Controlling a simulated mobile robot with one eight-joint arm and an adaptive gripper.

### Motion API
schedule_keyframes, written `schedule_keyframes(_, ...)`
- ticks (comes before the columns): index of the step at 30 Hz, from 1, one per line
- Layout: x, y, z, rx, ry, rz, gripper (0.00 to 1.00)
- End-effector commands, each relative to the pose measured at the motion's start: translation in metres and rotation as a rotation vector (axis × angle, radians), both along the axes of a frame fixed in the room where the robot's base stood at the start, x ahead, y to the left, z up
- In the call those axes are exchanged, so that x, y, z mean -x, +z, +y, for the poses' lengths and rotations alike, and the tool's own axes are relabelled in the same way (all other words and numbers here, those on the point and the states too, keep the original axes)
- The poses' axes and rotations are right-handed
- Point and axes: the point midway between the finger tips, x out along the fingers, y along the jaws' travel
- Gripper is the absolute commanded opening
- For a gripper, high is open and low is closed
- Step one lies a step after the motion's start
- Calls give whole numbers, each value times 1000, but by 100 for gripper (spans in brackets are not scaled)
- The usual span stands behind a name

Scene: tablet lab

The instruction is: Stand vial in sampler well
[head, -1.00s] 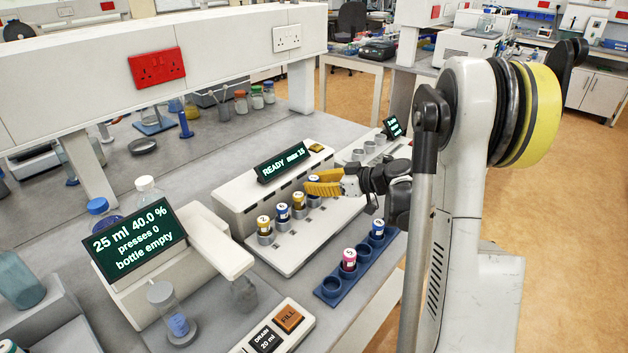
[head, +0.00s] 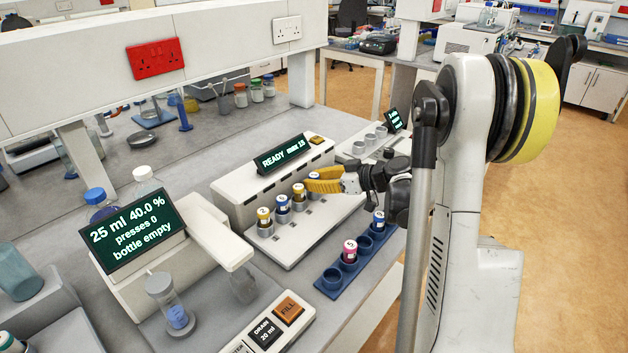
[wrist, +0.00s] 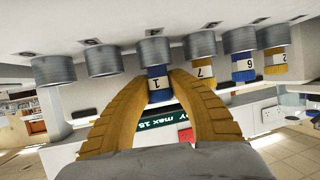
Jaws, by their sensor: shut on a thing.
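My gripper (head: 312,184) has yellow fingers and is shut on a blue-and-white vial labelled 1 (wrist: 158,84). The vial is upright at a grey well (wrist: 153,50) of the white sampler (head: 295,235). Its lower end meets the well's mouth in the wrist view, which is upside down; I cannot tell whether it rests on the bottom. The fingers hide much of it in the head view. Beside it stand a yellow vial 7 (head: 299,192), a blue vial 6 (head: 283,203) and a yellow vial 2 (head: 264,215), each in a well. The sampler's display (head: 283,155) reads READY.
A blue rack (head: 332,283) in front holds a pink vial (head: 349,251) and a blue vial (head: 378,221). At left is a dispenser with a dark display (head: 120,237). In the wrist view, wells beyond vial 1 (wrist: 104,60) are empty.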

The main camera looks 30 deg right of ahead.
Motion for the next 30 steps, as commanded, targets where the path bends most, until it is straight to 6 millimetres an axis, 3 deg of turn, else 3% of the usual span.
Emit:
schedule_keyframes(5, 0, -4, 0, 0, 0, 0, 0)
schedule_keyframes(6, 0, -4, 0, 0, 0, 0, 29)
schedule_keyframes(8, 0, -4, 0, 0, 0, 0, 47)
schedule_keyframes(20, 0, 4, 0, 0, 0, 0, 47)
schedule_keyframes(30, 0, 69, 0, 0, 0, 0, 47)
